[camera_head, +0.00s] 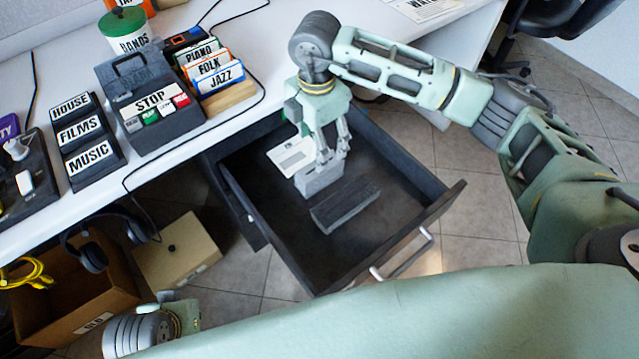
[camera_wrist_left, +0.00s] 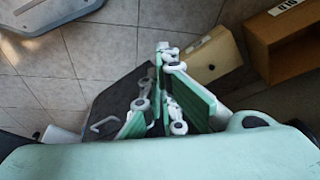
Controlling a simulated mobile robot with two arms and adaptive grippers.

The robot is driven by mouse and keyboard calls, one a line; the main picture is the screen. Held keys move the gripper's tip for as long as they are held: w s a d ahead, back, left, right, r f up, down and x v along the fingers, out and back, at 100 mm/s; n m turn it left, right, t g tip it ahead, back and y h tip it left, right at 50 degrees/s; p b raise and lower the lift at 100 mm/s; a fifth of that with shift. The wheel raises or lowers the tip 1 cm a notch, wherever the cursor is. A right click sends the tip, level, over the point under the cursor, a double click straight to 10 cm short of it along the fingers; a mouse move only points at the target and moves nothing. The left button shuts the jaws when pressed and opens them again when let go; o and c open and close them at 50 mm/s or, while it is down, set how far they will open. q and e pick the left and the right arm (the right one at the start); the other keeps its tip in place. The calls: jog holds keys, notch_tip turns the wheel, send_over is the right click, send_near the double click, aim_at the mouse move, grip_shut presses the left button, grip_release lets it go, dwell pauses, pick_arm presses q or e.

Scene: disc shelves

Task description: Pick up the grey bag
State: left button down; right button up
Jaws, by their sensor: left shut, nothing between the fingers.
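No thing is plainly a bag. A light grey boxy object (camera_head: 319,180) sits in the open dark drawer (camera_head: 262,228), next to a white labelled card (camera_head: 291,157). A darker grey block (camera_head: 345,206) lies just in front of it. My right gripper (camera_head: 331,152) points down into the drawer, its fingers at the top of the light grey object; whether they grip it I cannot tell. My left gripper, in the left wrist view (camera_wrist_left: 160,78), is shut and empty. In the head view only part of its arm shows at the lower left.
The white desk (camera_head: 200,150) holds a grey device marked STOP (camera_head: 150,100), label holders (camera_head: 85,140), card files (camera_head: 212,70) and a green-lidded tub (camera_head: 125,30). Headphones (camera_head: 92,250) hang at its edge. Cardboard boxes (camera_head: 178,250) stand on the floor. Drawer walls surround my right gripper.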

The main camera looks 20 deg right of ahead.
notch_tip(320, 180, down, 2)
jog(key=shift+f+b, duration=0.25)
jog(key=shift+b, duration=0.4)
jog(key=shift+d+f, duration=0.1)
jog(key=shift+f, duration=1.45)
notch_tip(320, 180, down, 2)
jog(key=shift+d+f+b, duration=0.15)
jog(key=shift+f+b, duration=0.05)
jog(key=shift+b, duration=0.45)
jog(key=shift+f, duration=0.95)
pick_arm(q)
jog(key=shift+w+d+r+t, duration=0.1)
jog(key=shift+w+r+t, duration=0.1)
jog(key=shift+r+t, duration=0.3)
jog(key=shift+w+d+r+t, duration=0.1)
jog(key=shift+w+r+t, duration=0.1)
jog(key=shift+r, duration=0.45)
pick_arm(e)
jog(key=c, duration=1.4)
